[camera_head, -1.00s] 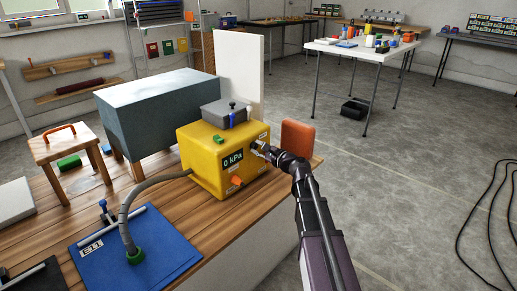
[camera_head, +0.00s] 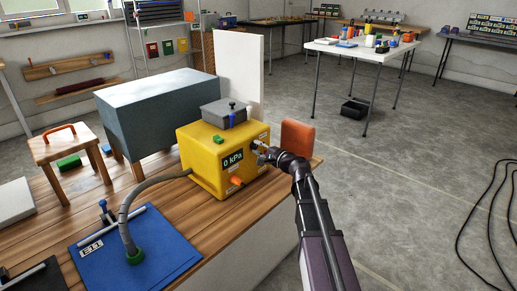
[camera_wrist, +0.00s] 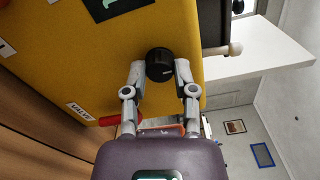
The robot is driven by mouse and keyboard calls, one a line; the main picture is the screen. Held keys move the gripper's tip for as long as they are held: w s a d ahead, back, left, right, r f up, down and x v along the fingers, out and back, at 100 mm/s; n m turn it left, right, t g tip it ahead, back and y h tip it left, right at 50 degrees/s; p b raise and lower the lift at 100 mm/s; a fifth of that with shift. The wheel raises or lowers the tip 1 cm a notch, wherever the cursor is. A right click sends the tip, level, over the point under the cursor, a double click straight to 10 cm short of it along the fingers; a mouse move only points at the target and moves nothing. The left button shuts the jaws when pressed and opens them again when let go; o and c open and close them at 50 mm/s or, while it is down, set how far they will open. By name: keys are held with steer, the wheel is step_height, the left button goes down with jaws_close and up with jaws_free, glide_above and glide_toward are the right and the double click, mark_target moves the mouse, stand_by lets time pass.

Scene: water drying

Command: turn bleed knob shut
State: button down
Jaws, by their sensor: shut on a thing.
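The yellow box (camera_head: 210,166) stands on the wooden bench and its display reads 0 kPa. It also fills the upper left of the wrist view (camera_wrist: 60,60). A round black knob (camera_wrist: 160,65) sits on its front face, near the right edge in the wrist view. My gripper (camera_wrist: 160,75) is shut on this knob, one grey finger on each side. In the head view my gripper (camera_head: 264,153) reaches the box face from the right and mostly hides the knob. A label reading VALVE (camera_wrist: 79,110) is on the same face.
An orange knob (camera_head: 236,181) sits low on the box face. A grey hose (camera_head: 130,205) runs to a green cup on a blue mat (camera_head: 160,255). A grey case (camera_head: 223,112) lies on the box. An orange block (camera_head: 297,138) stands behind my arm.

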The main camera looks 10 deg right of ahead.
steer(key=shift+w, duration=0.15)
steer(key=shift+c, duration=2.1)
jaws_free()
steer(key=shift+s, duration=0.2)
steer(key=v, duration=1.1)
steer(key=shift+s+d, duration=0.25)
steer(key=shift+s, duration=0.05)
